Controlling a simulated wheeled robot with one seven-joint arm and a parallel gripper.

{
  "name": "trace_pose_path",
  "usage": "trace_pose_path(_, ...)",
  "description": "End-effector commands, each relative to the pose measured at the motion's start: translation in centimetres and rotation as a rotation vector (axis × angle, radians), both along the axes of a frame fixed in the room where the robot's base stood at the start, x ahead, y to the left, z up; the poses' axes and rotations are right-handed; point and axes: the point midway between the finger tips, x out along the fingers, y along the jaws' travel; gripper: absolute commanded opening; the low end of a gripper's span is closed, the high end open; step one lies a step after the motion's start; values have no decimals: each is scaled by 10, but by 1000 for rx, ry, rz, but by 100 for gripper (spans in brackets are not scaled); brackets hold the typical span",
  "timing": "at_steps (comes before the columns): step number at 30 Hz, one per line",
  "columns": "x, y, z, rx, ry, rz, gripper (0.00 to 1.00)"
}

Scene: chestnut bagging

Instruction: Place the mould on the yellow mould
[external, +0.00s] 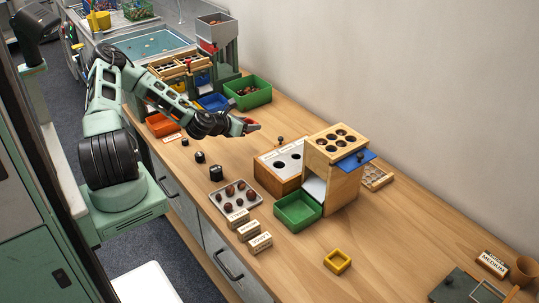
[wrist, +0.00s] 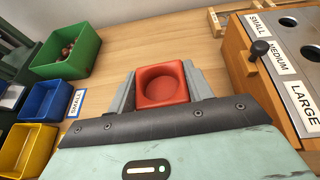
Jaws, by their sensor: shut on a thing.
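My gripper (wrist: 163,88) is shut on a red square mould (wrist: 161,84) with a round hollow. In the external view my gripper (external: 250,126) holds the red mould a little above the counter, left of the wooden sorting box. The yellow mould (external: 337,261) is a small square piece lying on the counter at the front right, well apart from my gripper. It does not show in the wrist view.
A wooden box with SMALL, MEDIUM and LARGE holes (wrist: 291,60) stands close on the right. A taller wooden box (external: 335,150), a green tray (external: 298,211) and a chestnut tray (external: 235,198) stand nearby. Green bin (wrist: 68,55) is at left. Counter around the yellow mould is clear.

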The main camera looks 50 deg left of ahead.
Motion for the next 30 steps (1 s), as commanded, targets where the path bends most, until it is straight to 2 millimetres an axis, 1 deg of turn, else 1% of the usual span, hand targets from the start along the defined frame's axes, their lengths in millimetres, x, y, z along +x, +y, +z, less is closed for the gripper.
trace_pose_path(5,32,-43,24,7,14,-10,27)
trace_pose_path(8,51,-78,42,10,20,-7,27)
trace_pose_path(9,58,-93,49,11,21,-5,27)
trace_pose_path(11,66,-116,61,12,21,-2,27)
trace_pose_path(12,71,-132,70,12,20,0,27)
trace_pose_path(14,77,-158,83,13,16,4,27)
trace_pose_path(15,80,-175,92,14,13,5,27)
trace_pose_path(19,83,-229,120,11,0,14,27)
trace_pose_path(20,82,-241,126,11,-3,14,27)
trace_pose_path(21,81,-258,134,8,-8,17,27)
trace_pose_path(23,77,-282,146,5,-17,18,27)
trace_pose_path(24,78,-296,142,3,-14,22,27)
trace_pose_path(26,77,-321,144,3,-16,24,27)
trace_pose_path(30,67,-378,151,2,-17,31,27)
